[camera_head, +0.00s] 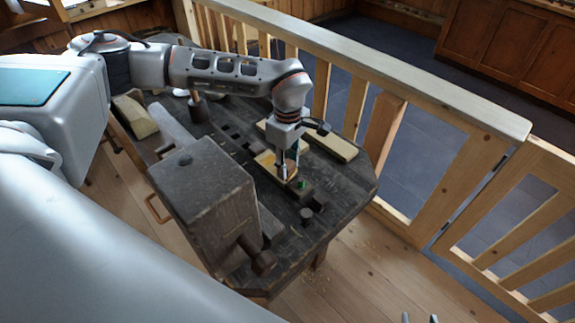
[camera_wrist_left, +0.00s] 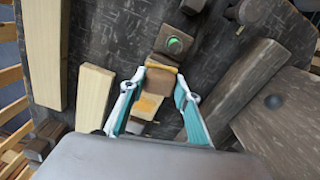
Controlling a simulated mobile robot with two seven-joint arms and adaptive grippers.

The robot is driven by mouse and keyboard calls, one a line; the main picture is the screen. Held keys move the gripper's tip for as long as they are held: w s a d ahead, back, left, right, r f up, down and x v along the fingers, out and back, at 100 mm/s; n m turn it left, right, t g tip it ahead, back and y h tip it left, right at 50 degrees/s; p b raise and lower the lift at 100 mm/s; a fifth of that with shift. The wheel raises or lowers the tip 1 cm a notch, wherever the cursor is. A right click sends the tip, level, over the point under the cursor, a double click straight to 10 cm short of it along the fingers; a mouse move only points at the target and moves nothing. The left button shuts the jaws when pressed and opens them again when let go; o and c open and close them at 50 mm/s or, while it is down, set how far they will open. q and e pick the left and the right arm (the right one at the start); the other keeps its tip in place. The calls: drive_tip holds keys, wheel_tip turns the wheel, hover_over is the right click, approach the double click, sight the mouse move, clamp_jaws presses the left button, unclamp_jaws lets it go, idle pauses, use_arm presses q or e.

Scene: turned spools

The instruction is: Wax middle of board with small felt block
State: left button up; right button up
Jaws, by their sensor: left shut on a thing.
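My left gripper (camera_head: 287,172) points down over the workbench. In the left wrist view its teal fingers (camera_wrist_left: 158,90) are shut on a small brown block (camera_wrist_left: 160,82), which looks like the felt block. The block is at a pale board (camera_wrist_left: 143,118) with an orange-yellow patch beside it. That board (camera_head: 265,160) also shows in the head view, partly behind the gripper. I cannot tell whether block and board touch. Only the fingertips of my right gripper (camera_head: 420,318) show at the bottom edge of the head view; they are apart, with nothing seen between them.
The dark workbench (camera_head: 345,185) carries a dark piece with a green spot (camera_head: 302,184) beside the gripper. A pale plank (camera_head: 330,142) lies behind it. A bulky wooden vise (camera_head: 205,190) stands at the front. A wooden railing (camera_head: 400,85) runs behind the bench.

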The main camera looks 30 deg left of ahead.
sight(288, 164)
use_arm(q)
drive_tip(key=shift+r, duration=2.5)
drive_tip(key=shift+r, duration=1.55)
drive_tip(key=shift+d, duration=0.1)
